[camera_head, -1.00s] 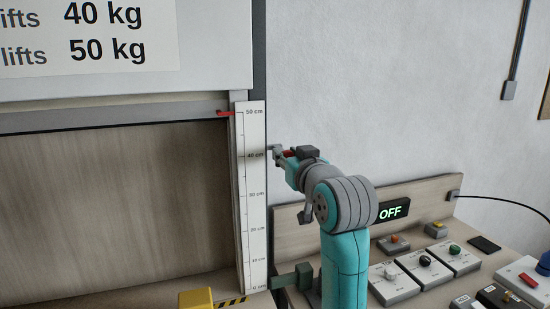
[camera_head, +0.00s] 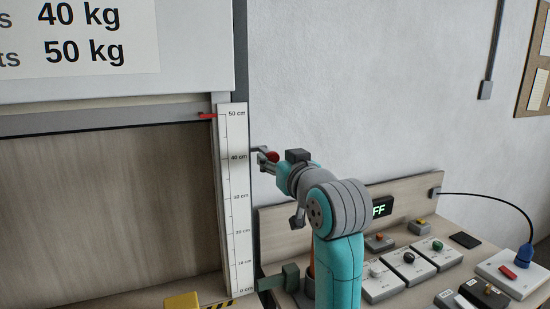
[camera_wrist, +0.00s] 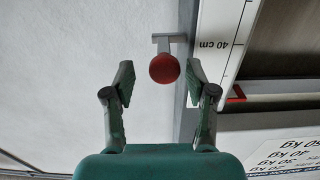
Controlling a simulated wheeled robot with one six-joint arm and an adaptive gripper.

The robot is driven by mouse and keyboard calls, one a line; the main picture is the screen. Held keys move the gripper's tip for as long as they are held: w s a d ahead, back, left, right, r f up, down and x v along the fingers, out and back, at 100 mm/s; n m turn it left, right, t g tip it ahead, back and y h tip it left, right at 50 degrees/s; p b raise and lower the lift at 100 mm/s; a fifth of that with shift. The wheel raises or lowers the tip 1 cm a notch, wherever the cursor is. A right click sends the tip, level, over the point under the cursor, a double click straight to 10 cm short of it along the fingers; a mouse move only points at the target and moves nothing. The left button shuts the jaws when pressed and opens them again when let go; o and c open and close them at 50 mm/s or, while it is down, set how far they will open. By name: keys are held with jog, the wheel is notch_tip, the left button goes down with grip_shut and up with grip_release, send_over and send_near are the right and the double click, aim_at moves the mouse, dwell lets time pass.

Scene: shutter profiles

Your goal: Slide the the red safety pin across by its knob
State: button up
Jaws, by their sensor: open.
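The red knob of the safety pin (camera_wrist: 164,68) shows in the wrist view, with a grey bar behind it against the frame post. It also shows in the head view (camera_head: 272,156), just right of the scale, partly hidden by my arm. My gripper (camera_wrist: 158,78) is open, with one green finger on each side of the knob. I see a gap between the knob and each finger, the right finger being the nearer. How deep the knob sits between the fingertips is hard to tell.
The white centimetre scale (camera_head: 233,200) stands on the post beside the shutter (camera_head: 110,210). A red pointer (camera_head: 208,116) sits near 50 cm. A bench with control boxes (camera_head: 408,259) lies at lower right.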

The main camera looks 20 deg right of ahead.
jog(key=s, duration=1)
jog(key=shift+s, duration=0.15)
jog(key=s+a+f+g, duration=0.1)
jog(key=s+f, duration=0.3)
jog(key=f, duration=0.8)
jog(key=s+a+f+m, duration=0.1)
jog(key=s+f, duration=0.2)
jog(key=f, duration=0.8)
jog(key=s+f+g, duration=0.1)
jog(key=s+f, duration=0.3)
jog(key=f, duration=0.8)
jog(key=s+a+f, duration=0.1)
jog(key=s+f, duration=0.3)
jog(key=s, duration=0.3)
jog(key=s+a+f, duration=0.1)
jog(key=s+f, duration=0.4)
jog(key=s, duration=0.3)
jog(key=s+n+g, duration=0.1)
jog(key=s, duration=1.5)
jog(key=shift+a+f, duration=0.15)
jog(key=shift+a, duration=0.05)
